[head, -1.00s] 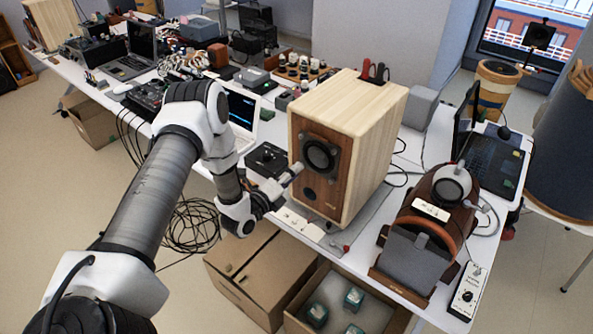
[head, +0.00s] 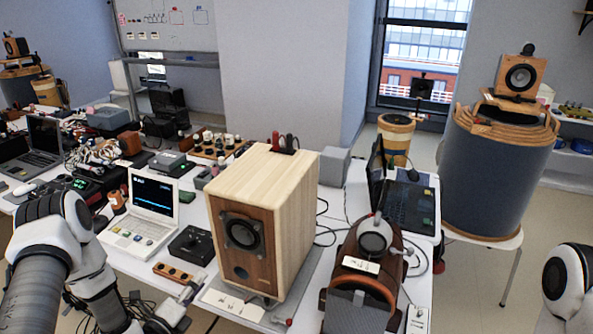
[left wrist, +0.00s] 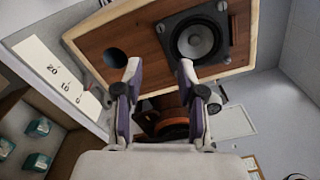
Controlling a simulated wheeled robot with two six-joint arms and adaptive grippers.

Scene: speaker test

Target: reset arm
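My left gripper (head: 187,296) is low in the head view, in front of the table edge and left of the wooden speaker (head: 241,247). In the left wrist view its two fingers (left wrist: 158,66) are apart with nothing between them. The speaker front, with its black-framed driver (left wrist: 195,38) and round port, fills the view beyond the fingertips. I cannot tell how close the fingertips are to it. White and dark links of my right arm (head: 568,285) show at the right edge, but the right gripper is outside the view.
The white table holds a white laptop (head: 147,212), a black knob box (head: 192,244), a headphone stand (head: 362,268) and a dark laptop (head: 410,208). A large blue-grey drum (head: 492,172) stands at right. Open box contents (left wrist: 38,127) show below the table in the left wrist view.

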